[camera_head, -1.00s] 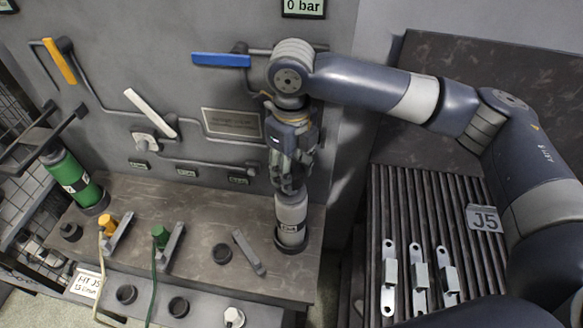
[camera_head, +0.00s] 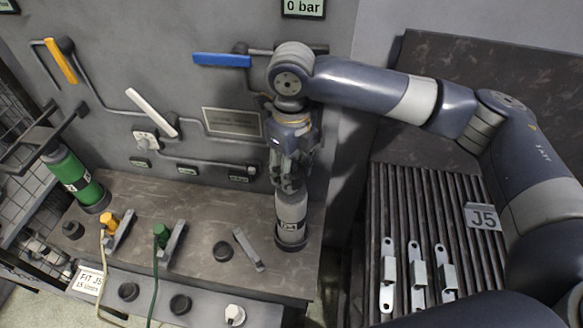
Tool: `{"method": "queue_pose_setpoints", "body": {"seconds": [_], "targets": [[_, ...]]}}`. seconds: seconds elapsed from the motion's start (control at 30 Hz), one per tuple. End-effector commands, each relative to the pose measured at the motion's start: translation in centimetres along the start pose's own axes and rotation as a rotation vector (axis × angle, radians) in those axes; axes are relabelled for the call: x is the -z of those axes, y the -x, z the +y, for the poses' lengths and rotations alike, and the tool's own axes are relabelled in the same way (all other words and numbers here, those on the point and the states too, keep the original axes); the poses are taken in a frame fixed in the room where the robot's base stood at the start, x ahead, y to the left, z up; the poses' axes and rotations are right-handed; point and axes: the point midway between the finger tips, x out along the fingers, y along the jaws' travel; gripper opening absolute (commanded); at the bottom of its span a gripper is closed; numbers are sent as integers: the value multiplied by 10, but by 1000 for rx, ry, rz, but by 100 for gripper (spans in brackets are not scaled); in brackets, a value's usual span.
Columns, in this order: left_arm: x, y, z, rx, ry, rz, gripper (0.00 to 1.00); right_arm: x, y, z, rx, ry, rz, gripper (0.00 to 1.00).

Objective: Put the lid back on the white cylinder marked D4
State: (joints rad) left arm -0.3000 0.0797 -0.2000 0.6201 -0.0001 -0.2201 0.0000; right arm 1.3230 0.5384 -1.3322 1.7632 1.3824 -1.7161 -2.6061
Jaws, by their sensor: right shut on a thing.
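The white cylinder (camera_head: 290,213) stands upright in a dark ring at the right end of the bench. It looks light grey here, and its dark label is too small to read. My right gripper (camera_head: 288,186) points down directly over the cylinder's top, fingers closed together. It is shut on the lid, which the fingers mostly hide. I cannot tell whether the lid touches the cylinder's rim. My left gripper is not in view.
A green cylinder (camera_head: 76,178) stands at the bench's left end. Behind is a wall with pipes and a blue handle (camera_head: 221,60). Metal brackets (camera_head: 417,277) lie on the ribbed surface at right.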

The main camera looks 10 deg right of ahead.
Motion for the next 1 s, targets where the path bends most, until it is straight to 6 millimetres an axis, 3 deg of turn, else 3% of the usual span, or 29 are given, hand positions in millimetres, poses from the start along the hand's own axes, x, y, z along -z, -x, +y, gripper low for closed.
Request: {"method": "queue_pose_setpoints", "body": {"seconds": [0.9, 0.93, 1.0], "targets": [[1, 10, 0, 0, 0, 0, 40, 0, 0, 0, 0, 0, 0, 19], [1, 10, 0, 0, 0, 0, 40, 0, 0, 0, 0, 0, 0, 49], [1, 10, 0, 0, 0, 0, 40, 0, 0, 0, 0, 0, 0, 65]]}}
